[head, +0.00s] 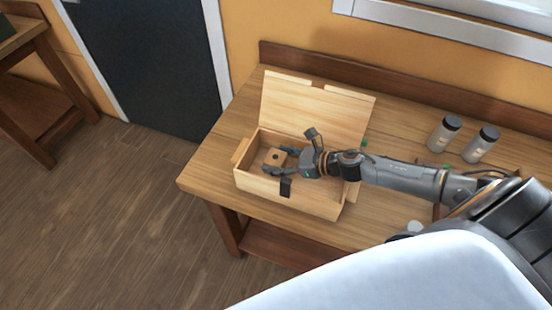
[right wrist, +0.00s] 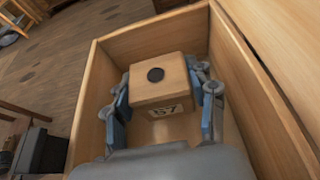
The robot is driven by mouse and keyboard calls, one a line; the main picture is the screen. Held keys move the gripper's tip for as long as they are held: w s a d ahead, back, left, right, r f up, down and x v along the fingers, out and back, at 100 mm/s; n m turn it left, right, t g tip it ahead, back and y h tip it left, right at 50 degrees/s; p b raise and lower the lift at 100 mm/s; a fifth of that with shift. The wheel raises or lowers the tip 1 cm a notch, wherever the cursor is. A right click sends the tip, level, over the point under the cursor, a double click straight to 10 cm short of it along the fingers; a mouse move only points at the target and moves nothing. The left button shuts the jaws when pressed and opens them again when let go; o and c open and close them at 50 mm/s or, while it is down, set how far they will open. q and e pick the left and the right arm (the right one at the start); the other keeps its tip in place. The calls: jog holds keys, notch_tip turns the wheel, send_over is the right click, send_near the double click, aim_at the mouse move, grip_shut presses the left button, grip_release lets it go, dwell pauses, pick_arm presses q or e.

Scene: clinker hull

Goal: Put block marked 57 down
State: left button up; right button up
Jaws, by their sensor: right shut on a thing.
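The block marked 57 (right wrist: 160,80) is a wooden cube with a dark round spot on top and its number on the side facing the wrist camera. It also shows in the head view (head: 274,157). My right gripper (right wrist: 168,92) is shut on it, with a finger on either side. Block and fingers are inside the open wooden box (head: 292,197); in the right wrist view the box walls (right wrist: 88,105) surround them. Whether the block touches the box floor cannot be told. My left gripper is not in view.
The box's lid (head: 316,108) stands open at the back. The box sits on a wooden workbench (head: 215,155) near its left end. Two jars with dark lids, a left one (head: 444,134) and a right one (head: 480,144), stand at the right. The bench's left end is clear.

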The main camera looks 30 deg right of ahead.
jog(key=shift+f+b, duration=0.5)
jog(key=shift+f, duration=0.1)
jog(key=o, duration=1.2)
jog(key=shift+r, duration=0.1)
jog(key=shift+r+p, duration=0.25)
jog(key=shift+p, duration=0.1)
jog(key=shift+r+p, duration=0.45)
jog(key=shift+s+d+b, duration=0.75)
jog(key=shift+s+d, duration=0.05)
jog(key=shift+s, duration=0.2)
jog(key=shift+r+b+v, duration=0.2)
jog(key=shift+b+v, duration=0.15)
jog(key=shift+v, duration=2)
jog(key=shift+r+b+v, duration=0.2)
jog(key=shift+b+v, duration=0.1)
jog(key=shift+v, duration=2.1)
